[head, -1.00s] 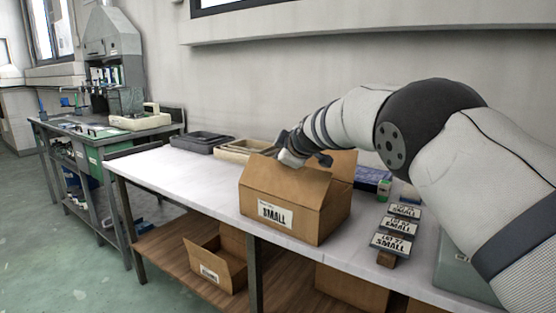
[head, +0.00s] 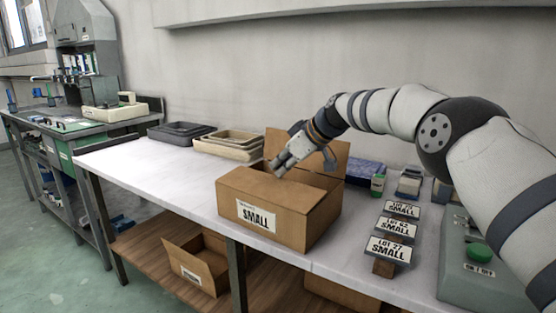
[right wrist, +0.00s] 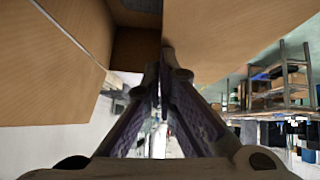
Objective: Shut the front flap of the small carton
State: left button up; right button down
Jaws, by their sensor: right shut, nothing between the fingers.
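The small carton (head: 285,226) stands on the white table with its "SMALL" label facing the front. Its front flap (head: 262,188) is folded inward over part of the top and looks nearly flat. The back flap (head: 333,152) stands up, and a dark gap shows between the two. My right gripper (head: 278,168) is shut and empty, at the inner edge of the front flap; whether it touches the flap is unclear. In the right wrist view the shut fingers (right wrist: 160,75) point between brown carton panels (right wrist: 225,35). My left gripper is not in view.
Label plates (head: 396,228) and a grey on/off box (head: 480,262) with a green button stand right of the carton. Nested trays (head: 228,146) and a blue item (head: 364,171) are behind. An open carton (head: 197,264) sits on the lower shelf. The table's left part is clear.

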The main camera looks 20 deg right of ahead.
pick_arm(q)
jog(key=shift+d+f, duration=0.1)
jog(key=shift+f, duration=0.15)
pick_arm(e)
jog(key=shift+w+d+f, duration=0.1)
jog(key=shift+d+f, duration=0.1)
jog(key=shift+f, duration=0.2)
jog(key=shift+r, duration=0.1)
